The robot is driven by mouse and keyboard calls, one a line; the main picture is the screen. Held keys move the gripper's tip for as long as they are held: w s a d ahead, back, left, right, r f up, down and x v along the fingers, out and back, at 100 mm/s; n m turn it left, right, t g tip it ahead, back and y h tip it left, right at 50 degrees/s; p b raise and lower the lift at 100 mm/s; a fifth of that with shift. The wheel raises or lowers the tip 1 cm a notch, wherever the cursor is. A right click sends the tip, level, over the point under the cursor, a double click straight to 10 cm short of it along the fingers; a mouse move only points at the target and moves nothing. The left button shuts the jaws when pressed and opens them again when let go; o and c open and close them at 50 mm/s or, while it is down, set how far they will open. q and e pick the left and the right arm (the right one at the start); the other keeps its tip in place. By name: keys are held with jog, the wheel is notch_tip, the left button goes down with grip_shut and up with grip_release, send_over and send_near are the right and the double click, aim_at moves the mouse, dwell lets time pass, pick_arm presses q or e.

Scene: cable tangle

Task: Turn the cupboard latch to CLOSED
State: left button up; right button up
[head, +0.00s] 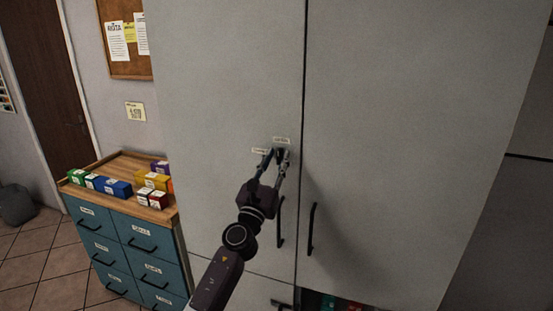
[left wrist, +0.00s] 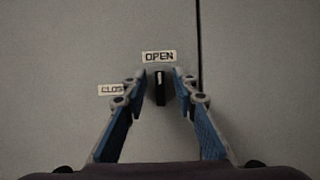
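The cupboard latch (left wrist: 160,90) is a small dark knob with a pale line on it, on the grey cupboard door left of the seam between the doors. It stands upright, its line pointing up at the OPEN label (left wrist: 159,57). A second label, reading CLOS with its end hidden by a finger (left wrist: 110,90), sits to its left. In the head view the latch (head: 281,153) is partly covered by my fingers. My left gripper (left wrist: 160,80) is open, one finger on each side of the latch, with gaps visible between. My right gripper is not in view.
Black door handles (head: 312,229) hang below the latch on both sides of the seam. A teal drawer unit (head: 128,240) with several coloured boxes (head: 112,187) on its wooden top stands at the left. A corkboard (head: 125,62) hangs above it.

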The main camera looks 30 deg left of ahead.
pick_arm(q)
jog(key=shift+c, duration=0.3)
grip_shut()
jog(key=shift+n+y, duration=0.4)
jog(key=n+y, duration=0.1)
jog(key=n, duration=0.1)
jog(key=n+g+y, duration=0.1)
jog(key=n, duration=0.2)
jog(key=shift+y, duration=0.3)
jog(key=n+g+y+p, duration=0.1)
jog(key=n, duration=0.3)
jog(key=n+g+p, duration=0.1)
jog(key=n+g, duration=0.1)
jog(key=n, duration=0.2)
jog(key=n+g+y+p, duration=0.1)
jog(key=n, duration=0.2)
jog(key=shift+a+n+g+y+p, duration=0.15)
jog(key=shift+n+g+y+p, duration=0.15)
jog(key=shift+n, duration=0.1)
jog(key=n+g+p, duration=0.1)
jog(key=n+p, duration=0.1)
jog(key=n, duration=0.1)
jog(key=shift+f+n+g, duration=0.1)
jog(key=shift+n+g, duration=0.2)
jog(key=shift+n, duration=0.1)
jog(key=shift+f+n+p, duration=0.1)
jog(key=shift+n+p, duration=0.35)
jog(key=shift+n, duration=0.05)
jog(key=shift+f, duration=0.1)
